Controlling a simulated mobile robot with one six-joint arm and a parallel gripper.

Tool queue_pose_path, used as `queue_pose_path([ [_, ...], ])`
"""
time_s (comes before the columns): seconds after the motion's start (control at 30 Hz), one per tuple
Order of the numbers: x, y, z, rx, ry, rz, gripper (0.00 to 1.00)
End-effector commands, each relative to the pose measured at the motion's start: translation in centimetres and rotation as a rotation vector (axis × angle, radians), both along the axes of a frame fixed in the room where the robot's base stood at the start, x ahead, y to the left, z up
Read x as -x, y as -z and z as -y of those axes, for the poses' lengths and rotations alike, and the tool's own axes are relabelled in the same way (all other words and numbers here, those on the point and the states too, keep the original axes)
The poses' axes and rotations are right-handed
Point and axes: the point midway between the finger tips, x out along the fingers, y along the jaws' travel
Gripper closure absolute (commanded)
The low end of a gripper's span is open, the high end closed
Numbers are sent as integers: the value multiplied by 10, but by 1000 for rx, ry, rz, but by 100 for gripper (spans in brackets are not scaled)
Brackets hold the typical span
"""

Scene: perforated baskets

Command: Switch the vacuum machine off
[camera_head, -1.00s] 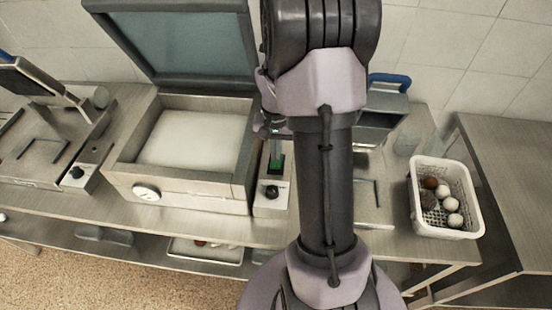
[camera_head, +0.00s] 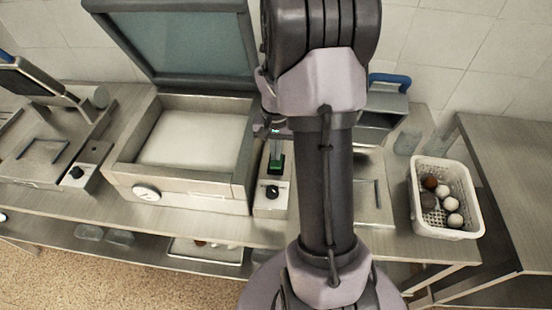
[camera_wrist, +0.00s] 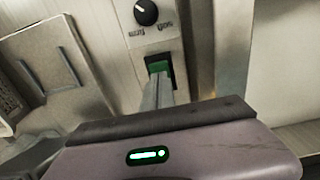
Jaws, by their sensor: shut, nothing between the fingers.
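The vacuum machine (camera_head: 197,190) stands on the bench left of my arm, its lid (camera_head: 190,40) raised. A narrow panel (camera_head: 263,208) on its right side carries a black knob (camera_head: 272,192) and a green switch (camera_head: 283,170). In the wrist view the knob (camera_wrist: 146,12) has "firm" and "soft" labels, and the green switch (camera_wrist: 158,67) sits in a dark frame. My gripper (camera_wrist: 160,82) is shut and empty, its fingertips at the switch and covering part of it. I cannot tell whether they touch it. In the head view my arm hides most of the gripper.
A white perforated basket (camera_head: 445,232) with several brown and white balls stands on the right of the bench. A similar device with a knob (camera_head: 77,172) is at the left. A blue-handled device (camera_head: 390,95) is partly behind my arm. A lower shelf holds trays (camera_head: 205,252).

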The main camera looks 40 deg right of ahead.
Motion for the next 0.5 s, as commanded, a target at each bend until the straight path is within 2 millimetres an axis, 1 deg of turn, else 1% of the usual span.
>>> queue_pose_path([
  [0.5, 0, 6, 0, 0, 0, 0, 100],
])
